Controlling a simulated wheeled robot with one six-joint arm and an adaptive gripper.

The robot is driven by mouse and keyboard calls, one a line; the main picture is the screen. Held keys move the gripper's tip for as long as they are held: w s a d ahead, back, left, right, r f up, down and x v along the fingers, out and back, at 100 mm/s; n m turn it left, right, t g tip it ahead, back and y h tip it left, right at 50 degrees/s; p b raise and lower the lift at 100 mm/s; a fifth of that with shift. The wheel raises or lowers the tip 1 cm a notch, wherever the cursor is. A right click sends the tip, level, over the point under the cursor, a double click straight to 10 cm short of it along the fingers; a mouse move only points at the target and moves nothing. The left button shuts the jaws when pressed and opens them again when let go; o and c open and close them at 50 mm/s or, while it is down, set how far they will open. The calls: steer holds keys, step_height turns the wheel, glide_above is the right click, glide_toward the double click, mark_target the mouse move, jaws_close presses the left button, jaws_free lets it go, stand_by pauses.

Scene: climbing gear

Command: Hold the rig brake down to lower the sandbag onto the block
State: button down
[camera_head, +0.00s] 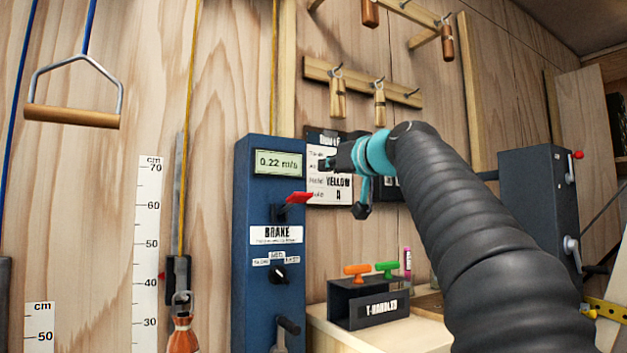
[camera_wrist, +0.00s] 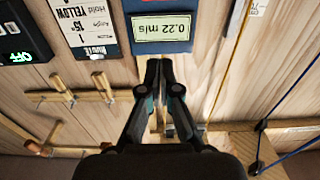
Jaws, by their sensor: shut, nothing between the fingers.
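The rig is a blue upright box (camera_head: 268,318) with a display reading 0.22 m/s (camera_head: 279,162); the display also shows upside down in the wrist view (camera_wrist: 162,28). Its red brake lever (camera_head: 298,198) sticks out to the right above the BRAKE label. An orange-brown bag (camera_head: 183,340), apparently the sandbag, hangs from a clip beside the centimetre scale; its lower part is cut off. I cannot see the block. My gripper (camera_head: 322,163) is shut and empty, up and right of the lever in the picture and apart from it. Its closed fingertips (camera_wrist: 159,64) point toward the display in the wrist view.
A T-handles holder (camera_head: 368,300) with orange and green handles stands on a bench right of the rig. Wooden hanging grips (camera_head: 379,100) are on the wall behind. A bar handle (camera_head: 72,116) hangs at upper left.

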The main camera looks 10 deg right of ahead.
steer(key=p, duration=0.4)
glide_above(305, 193)
steer(key=shift+w+r, duration=0.15)
steer(key=shift+r, duration=0.15)
steer(key=shift+f+b, duration=0.3)
steer(key=shift+f, duration=0.2)
steer(key=shift+s+d+f+b, duration=0.1)
steer(key=shift+s+f+b, duration=0.25)
steer(key=shift+f, duration=0.45)
steer(key=shift+s+d+f+b, duration=0.1)
steer(key=shift+s+f+b, duration=0.2)
steer(key=shift+f, duration=0.45)
